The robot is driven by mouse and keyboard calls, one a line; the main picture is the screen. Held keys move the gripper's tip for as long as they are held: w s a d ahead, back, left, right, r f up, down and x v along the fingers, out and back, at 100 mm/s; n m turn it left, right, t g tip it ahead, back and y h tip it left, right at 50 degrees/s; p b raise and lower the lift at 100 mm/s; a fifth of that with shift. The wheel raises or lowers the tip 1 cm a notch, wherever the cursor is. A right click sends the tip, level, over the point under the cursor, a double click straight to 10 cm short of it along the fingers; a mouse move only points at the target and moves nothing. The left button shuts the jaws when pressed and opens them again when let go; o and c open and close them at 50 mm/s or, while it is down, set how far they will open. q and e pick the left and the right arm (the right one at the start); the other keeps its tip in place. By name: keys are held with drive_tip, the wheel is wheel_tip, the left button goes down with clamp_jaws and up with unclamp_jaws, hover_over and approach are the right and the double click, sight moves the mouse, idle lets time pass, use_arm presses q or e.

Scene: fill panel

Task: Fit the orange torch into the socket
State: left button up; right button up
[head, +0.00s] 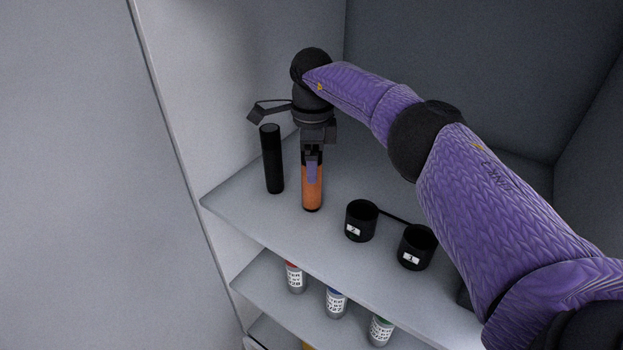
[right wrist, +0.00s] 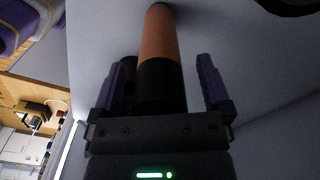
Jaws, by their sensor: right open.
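The orange torch (head: 312,192) stands upright on the upper shelf, left of the sockets. My right gripper (head: 313,170) is above and around its upper part, with its fingers pointing down. In the right wrist view the torch (right wrist: 158,45) lies between the two open fingers of the gripper (right wrist: 160,85), with a gap on the right side; its dark end is nearest the palm. Two black cup-shaped sockets stand to the right, one labelled 2 (head: 361,221) and one whose label looks like 1 (head: 415,247). Both look empty. My left gripper is not in view.
A black torch (head: 272,160) stands upright on the shelf just left of the orange one. Several small labelled canisters (head: 336,302) stand on the lower shelf. The cabinet's side wall (head: 215,100) is close on the left. My right arm spans the space above the sockets.

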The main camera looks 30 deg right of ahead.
drive_tip(key=shift+f, duration=0.1)
clamp_jaws()
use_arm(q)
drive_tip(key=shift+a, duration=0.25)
